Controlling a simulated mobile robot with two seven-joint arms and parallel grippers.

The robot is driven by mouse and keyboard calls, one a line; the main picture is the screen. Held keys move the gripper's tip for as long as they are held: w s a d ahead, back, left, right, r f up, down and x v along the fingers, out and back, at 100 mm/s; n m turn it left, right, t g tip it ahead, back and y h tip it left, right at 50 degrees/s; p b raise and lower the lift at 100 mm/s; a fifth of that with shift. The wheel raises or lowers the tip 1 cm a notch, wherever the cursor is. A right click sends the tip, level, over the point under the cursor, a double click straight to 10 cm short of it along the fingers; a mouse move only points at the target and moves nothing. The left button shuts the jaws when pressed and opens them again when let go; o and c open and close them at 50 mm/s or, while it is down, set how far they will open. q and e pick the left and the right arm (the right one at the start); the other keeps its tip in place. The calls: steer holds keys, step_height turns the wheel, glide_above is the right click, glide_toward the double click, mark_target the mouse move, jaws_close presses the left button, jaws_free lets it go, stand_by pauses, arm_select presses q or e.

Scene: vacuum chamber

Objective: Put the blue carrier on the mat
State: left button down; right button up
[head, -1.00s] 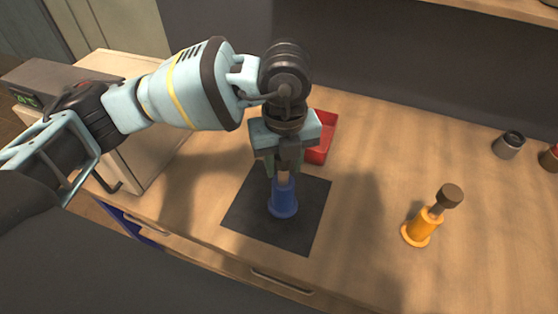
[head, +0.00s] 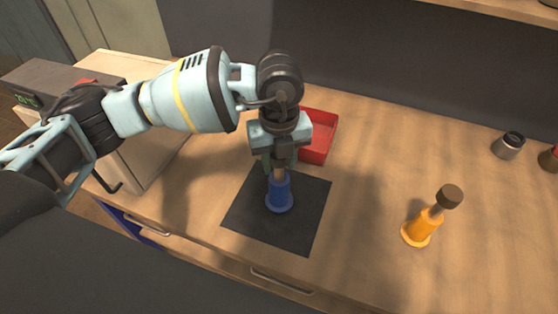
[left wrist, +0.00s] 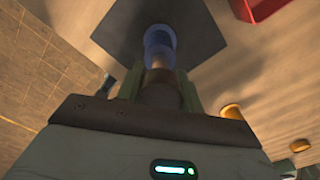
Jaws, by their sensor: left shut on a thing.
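The blue carrier (head: 279,194), a blue flanged cylinder with a tan and brown upper stem, is upright over the dark square mat (head: 312,222). I cannot tell whether its base touches the mat. My left gripper (head: 279,163) points down from above and is shut on the carrier's stem. In the left wrist view the blue carrier (left wrist: 159,42) extends out from between the fingers of the left gripper (left wrist: 158,84), with the mat (left wrist: 205,35) behind it. The carrier and gripper hide part of the mat. My right gripper is not in view.
A red tray (head: 318,138) stands just behind the mat. An orange carrier (head: 419,230) with a dark knob stands to the right. A small jar (head: 508,146) is at the far right. A pale box (head: 150,150) stands left. The counter between mat and orange carrier is clear.

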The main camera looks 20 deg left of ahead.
arm_select(q)
steer(key=shift+f, duration=0.45)
steer(key=c, duration=0.9)
jaws_free()
step_height(320, 180, up, 11)
steer(key=shift+f, duration=0.1)
steer(key=shift+r+p, duration=0.3)
steer(key=shift+r, duration=0.4)
steer(key=shift+s+f, duration=0.1)
